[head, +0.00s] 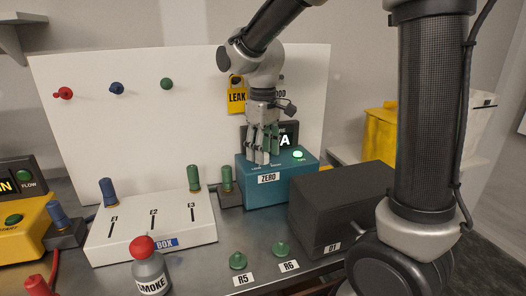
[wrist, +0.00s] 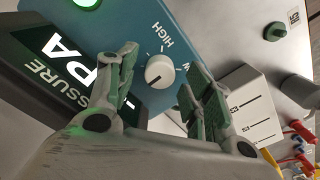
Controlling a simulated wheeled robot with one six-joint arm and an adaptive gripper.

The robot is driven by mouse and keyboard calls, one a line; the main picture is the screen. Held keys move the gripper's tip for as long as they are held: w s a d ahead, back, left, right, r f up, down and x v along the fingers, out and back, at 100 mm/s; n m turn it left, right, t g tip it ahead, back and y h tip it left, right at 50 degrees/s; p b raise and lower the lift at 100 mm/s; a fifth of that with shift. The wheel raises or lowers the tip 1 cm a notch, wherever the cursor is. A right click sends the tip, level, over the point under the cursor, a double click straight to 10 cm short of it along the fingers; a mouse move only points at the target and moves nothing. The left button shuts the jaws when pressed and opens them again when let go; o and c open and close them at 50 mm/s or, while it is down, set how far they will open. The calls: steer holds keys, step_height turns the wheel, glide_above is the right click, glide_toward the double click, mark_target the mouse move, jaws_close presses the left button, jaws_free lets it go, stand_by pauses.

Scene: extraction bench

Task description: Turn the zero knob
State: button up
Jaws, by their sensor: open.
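The zero knob (wrist: 159,70) is a small white-grey round dial with a dark pointer mark, on the blue instrument box (wrist: 125,20). In the wrist view the word HIGH is printed beside it. My gripper (wrist: 155,82) is open, with its fingers on either side of the knob in this view. I cannot tell whether any finger touches it. In the head view my gripper (head: 262,155) points down over the top of the blue box (head: 292,188), which carries a ZERO label on its front. The knob is hidden behind the fingers there.
A lit green button (head: 298,154) and a dark pressure display (head: 289,138) sit close by the gripper. A dark box (head: 340,205) stands at right, and a white box (head: 150,235) with blue and green connectors at left. A smoke bottle (head: 151,274) stands in front.

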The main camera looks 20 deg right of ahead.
steer(key=shift+f, duration=0.3)
steer(key=shift+c, duration=0.2)
steer(key=c, duration=1)
steer(key=shift+m, duration=0.3)
steer(key=shift+m, duration=2.6)
